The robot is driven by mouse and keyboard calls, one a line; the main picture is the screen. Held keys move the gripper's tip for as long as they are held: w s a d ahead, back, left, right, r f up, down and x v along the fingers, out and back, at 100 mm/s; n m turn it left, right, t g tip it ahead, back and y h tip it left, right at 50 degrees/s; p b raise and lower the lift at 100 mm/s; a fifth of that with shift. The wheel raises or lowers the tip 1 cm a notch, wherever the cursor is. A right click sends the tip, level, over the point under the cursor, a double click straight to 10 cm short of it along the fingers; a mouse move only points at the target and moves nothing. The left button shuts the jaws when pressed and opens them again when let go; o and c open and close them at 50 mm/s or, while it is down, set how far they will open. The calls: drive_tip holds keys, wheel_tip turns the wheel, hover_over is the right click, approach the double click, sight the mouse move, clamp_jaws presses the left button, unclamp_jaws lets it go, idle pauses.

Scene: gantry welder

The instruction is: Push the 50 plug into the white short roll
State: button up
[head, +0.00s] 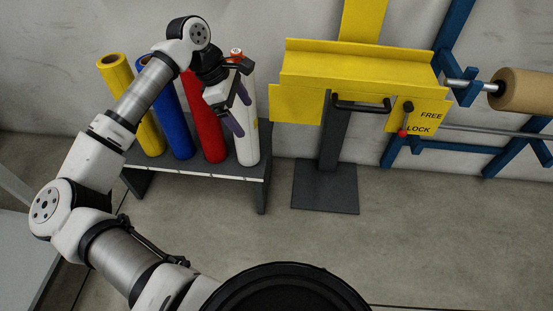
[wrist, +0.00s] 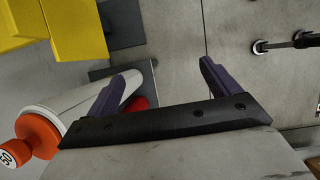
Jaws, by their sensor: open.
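The white short roll (head: 247,140) stands in the rack at the right end of the row of rolls. The orange 50 plug (head: 236,54) is at its top end. In the wrist view the plug (wrist: 38,136) shows at the end of the white roll (wrist: 68,104), with a white "50" label on its outer face. I cannot tell how deep it sits. My gripper (head: 240,110) is open, its purple fingers pointing down in front of the white roll and hiding part of it. In the wrist view my gripper (wrist: 170,70) has nothing between its fingertips, and its left finger overlaps the roll.
Yellow (head: 147,125), blue (head: 176,125) and red (head: 208,130) rolls stand left of the white one in the dark rack (head: 195,172). A yellow machine on a post (head: 333,145) stands to the right, with a brown roll (head: 522,90) beyond. The floor in front is clear.

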drive_tip(key=d+f+m+g+p, duration=0.1)
drive_tip(key=d+f+m, duration=0.2)
drive_tip(key=f, duration=0.3)
drive_tip(key=w+d+f+m+g+y+p, duration=0.1)
drive_tip(key=d+f+m, duration=0.1)
drive_tip(key=f, duration=0.5)
drive_tip(key=d+f+m+g+p, duration=0.1)
drive_tip(key=d+f+m, duration=0.2)
drive_tip(key=f, duration=0.4)
drive_tip(key=shift+w+d+m+y+p, duration=0.15)
drive_tip(key=shift+d+m+y+p, duration=0.2)
drive_tip(key=shift+m, duration=0.55)
drive_tip(key=shift+a, duration=0.15)
